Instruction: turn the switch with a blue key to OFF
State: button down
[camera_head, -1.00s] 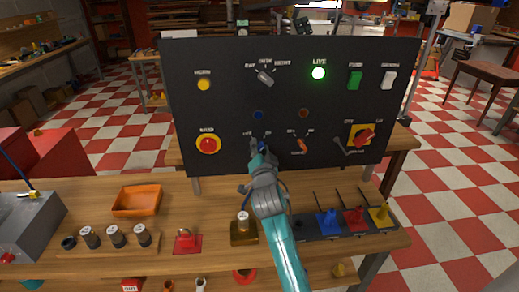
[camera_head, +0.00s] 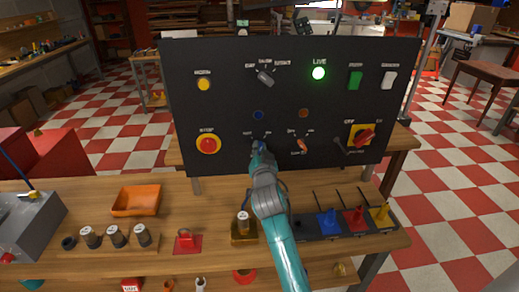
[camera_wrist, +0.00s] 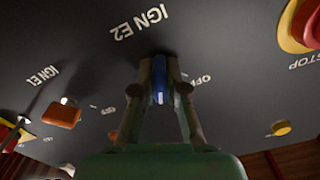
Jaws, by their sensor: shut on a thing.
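The blue key (camera_wrist: 159,80) sits in its switch on the dark panel. My gripper (camera_wrist: 160,78) is shut on it, with one finger on each side. In the wrist view the panel appears upside down, with the IGN E2 label above the key and an OFF label to the right. In the head view, my gripper (camera_head: 257,147) reaches the lower middle of the panel and mostly covers the blue key (camera_head: 256,143). I cannot tell exactly which mark the key points to.
An orange key switch (camera_head: 302,146) is just right of my gripper; it also shows in the wrist view (camera_wrist: 62,115). A red stop button (camera_head: 208,144) is to the left. A red rotary switch on yellow (camera_head: 366,136) is farther right. A wooden bench (camera_head: 180,225) stands in front.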

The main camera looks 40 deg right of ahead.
jog(key=n, duration=1.2)
jog(key=shift+n, duration=0.3)
dwell(0.4)
jog(key=c, duration=1.2)
grip_release()
jog(key=shift+a, duration=0.1)
jog(key=v, duration=1.2)
